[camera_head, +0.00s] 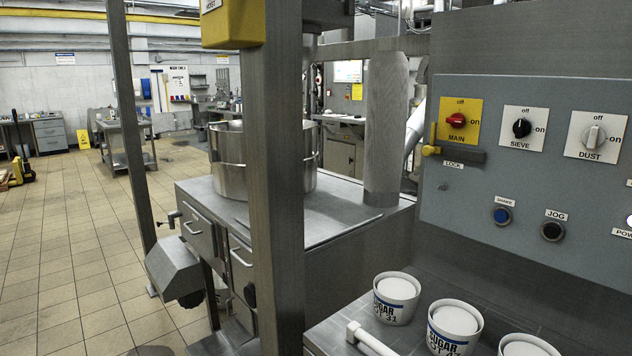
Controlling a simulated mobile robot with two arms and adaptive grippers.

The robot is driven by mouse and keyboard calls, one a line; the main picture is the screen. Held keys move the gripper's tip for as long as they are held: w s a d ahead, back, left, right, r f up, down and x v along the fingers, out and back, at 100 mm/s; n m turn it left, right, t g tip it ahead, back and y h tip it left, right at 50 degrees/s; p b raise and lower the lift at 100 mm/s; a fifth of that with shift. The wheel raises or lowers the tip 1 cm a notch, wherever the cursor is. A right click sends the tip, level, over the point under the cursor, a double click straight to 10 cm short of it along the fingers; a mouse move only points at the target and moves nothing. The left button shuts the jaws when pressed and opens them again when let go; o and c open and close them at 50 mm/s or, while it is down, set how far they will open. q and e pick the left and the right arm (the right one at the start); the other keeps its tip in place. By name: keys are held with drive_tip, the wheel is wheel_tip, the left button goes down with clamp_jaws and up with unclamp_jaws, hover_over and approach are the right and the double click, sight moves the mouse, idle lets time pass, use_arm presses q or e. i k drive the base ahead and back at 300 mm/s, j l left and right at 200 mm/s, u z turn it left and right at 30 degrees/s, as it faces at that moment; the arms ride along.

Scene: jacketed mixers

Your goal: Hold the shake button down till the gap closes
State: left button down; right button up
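The shake button (502,216) is a blue round push button on the lower part of the grey control panel (470,120), under a small white label that reads SHAKE. A black button (552,231) labelled JOG is just to its right. Nothing touches the shake button. Neither of my grippers is in the camera_head view. I cannot tell which opening the gap is.
The panel also carries a red MAIN knob (457,120), a black SIEVE knob (521,128), a DUST knob (593,136) and a yellow lock lever (431,150). White SUGAR tubs (397,305) stand below. A steel post (274,200) stands left of centre.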

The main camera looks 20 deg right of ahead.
sight(500, 216)
drive_tip(key=z, duration=1.6)
